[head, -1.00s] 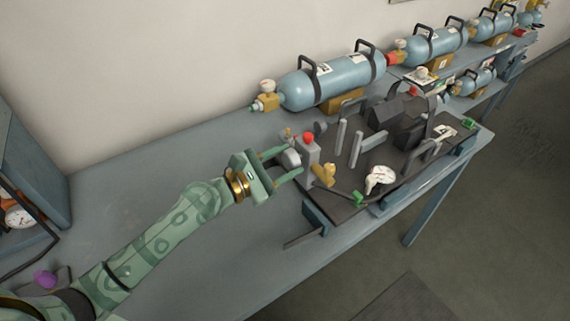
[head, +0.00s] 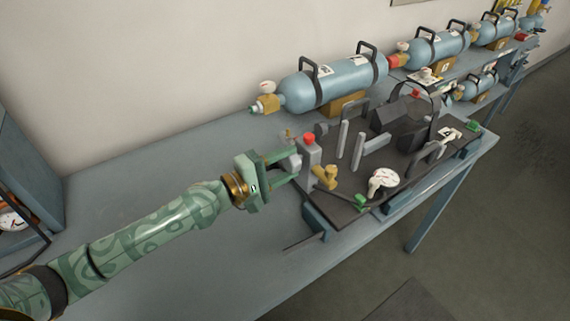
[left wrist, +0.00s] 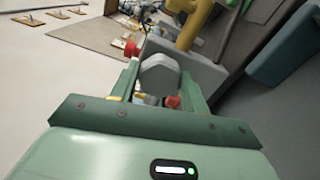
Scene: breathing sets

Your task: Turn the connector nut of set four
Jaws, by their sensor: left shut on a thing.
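My left gripper (head: 287,165) reaches in from the left to the near left end of a dark equipment board on the bench. It is shut on a light grey connector nut (head: 295,162) on the side of a grey block (head: 311,157) with a red knob (head: 309,139) on top. In the left wrist view the nut (left wrist: 160,74) sits between the two green fingers, in front of the grey block (left wrist: 205,72). I cannot read a set number here. My right gripper does not show.
The board (head: 345,208) also carries a brass fitting (head: 325,177), a white gauge (head: 382,181) and dark upright parts. A blue cylinder (head: 335,82) with handles lies behind it by the wall, with more further right. The bench (head: 150,170) is clear on the left.

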